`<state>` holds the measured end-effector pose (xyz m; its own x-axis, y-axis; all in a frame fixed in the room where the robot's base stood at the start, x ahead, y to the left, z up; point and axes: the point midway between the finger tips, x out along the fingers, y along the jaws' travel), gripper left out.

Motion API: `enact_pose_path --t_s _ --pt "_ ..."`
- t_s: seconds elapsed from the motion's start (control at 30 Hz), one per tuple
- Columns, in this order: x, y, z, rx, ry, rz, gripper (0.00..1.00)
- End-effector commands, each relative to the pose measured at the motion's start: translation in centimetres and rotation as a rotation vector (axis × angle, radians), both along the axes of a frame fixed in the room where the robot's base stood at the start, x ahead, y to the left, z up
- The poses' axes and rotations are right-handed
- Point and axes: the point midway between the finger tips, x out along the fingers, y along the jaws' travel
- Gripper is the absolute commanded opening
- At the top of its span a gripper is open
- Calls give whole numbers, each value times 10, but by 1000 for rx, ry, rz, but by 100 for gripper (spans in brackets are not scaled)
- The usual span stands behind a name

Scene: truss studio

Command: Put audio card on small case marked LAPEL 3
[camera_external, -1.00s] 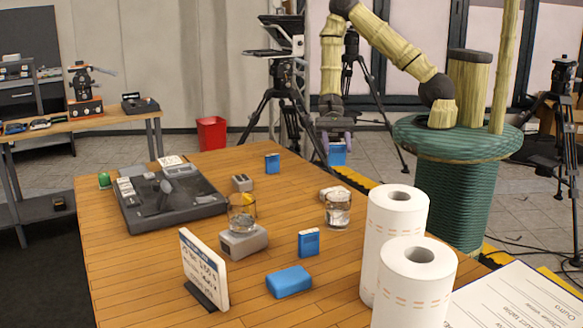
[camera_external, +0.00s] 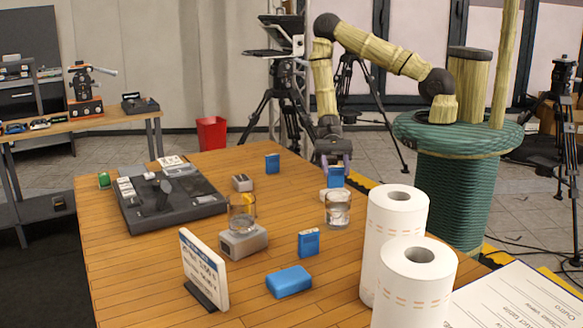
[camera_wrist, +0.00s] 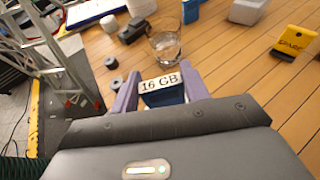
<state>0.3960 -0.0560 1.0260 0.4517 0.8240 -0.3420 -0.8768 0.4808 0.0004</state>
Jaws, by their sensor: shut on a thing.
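My gripper (camera_external: 335,166) is shut on a blue card, the audio card (camera_external: 337,178), at the far right edge of the wooden table. In the wrist view the card (camera_wrist: 162,88) sits between the purple fingers and shows a white "16 GB" label. A small white object (camera_external: 324,195) lies close below it, partly hidden.
A water glass (camera_external: 338,210) stands close in front of the card. Two blue upright cards (camera_external: 272,163) (camera_external: 308,242), a blue case (camera_external: 289,282), a sign (camera_external: 204,268), a mixer (camera_external: 170,198) and paper rolls (camera_external: 396,225) stand around. A yellow SPARE card (camera_wrist: 291,42) shows in the wrist view.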

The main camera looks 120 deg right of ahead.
Motion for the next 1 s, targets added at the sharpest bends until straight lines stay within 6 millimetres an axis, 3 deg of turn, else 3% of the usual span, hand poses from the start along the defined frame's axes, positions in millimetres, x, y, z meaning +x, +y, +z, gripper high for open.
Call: enact_pose_path --t_s 0.5,0.53,0.6,1.0 --pt "0 0 -12 -1 0 -1 24" --pt "0 0 -11 -1 0 0 51" --pt "0 0 -11 -1 0 -1 65" --pt "0 0 -6 -1 0 -1 67"
